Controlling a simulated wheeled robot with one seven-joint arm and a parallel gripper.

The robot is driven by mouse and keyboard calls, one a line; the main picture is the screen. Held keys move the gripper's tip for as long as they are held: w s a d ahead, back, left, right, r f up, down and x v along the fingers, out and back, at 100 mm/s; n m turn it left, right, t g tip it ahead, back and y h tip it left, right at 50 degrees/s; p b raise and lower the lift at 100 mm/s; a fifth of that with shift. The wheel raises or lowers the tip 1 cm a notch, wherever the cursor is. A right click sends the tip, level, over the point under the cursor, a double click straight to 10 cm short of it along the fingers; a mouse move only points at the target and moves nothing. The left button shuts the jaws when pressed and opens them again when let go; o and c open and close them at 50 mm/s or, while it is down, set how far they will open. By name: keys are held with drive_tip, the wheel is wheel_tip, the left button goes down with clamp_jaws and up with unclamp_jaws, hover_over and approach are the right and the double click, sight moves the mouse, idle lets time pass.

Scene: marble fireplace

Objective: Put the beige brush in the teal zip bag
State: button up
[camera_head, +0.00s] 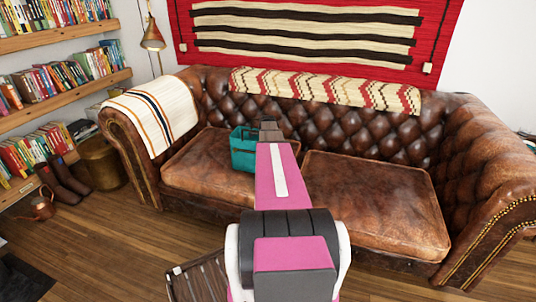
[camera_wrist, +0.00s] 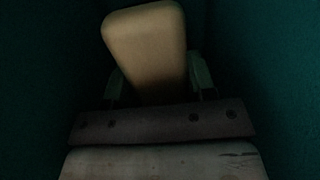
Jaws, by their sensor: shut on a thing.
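The teal zip bag (camera_head: 243,150) sits on the left seat cushion of the brown leather sofa in the head view. My arm reaches over to it and hides its right side. In the wrist view, dark teal walls of the bag (camera_wrist: 270,60) stand on both sides of my gripper (camera_wrist: 156,82), so my gripper is inside the bag. The beige brush (camera_wrist: 145,38), a rounded pale block in dim light, is between my two fingers, which are shut on it. The brush is hidden in the head view.
The sofa (camera_head: 380,198) has a bare right cushion. A striped throw (camera_head: 152,110) lies over its left arm and a patterned blanket (camera_head: 325,90) over its back. A bookshelf (camera_head: 60,90), a brass lamp (camera_head: 152,38) and boots (camera_head: 65,178) are at the left.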

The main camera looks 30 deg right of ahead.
drive_tip(key=shift+f, duration=0.6)
drive_tip(key=o, duration=1)
wheel_tip(320, 180, up, 13)
drive_tip(key=shift+r, duration=0.1)
drive_tip(key=shift+r, duration=0.1)
drive_tip(key=shift+r, duration=5.25)
drive_tip(key=shift+d, duration=0.1)
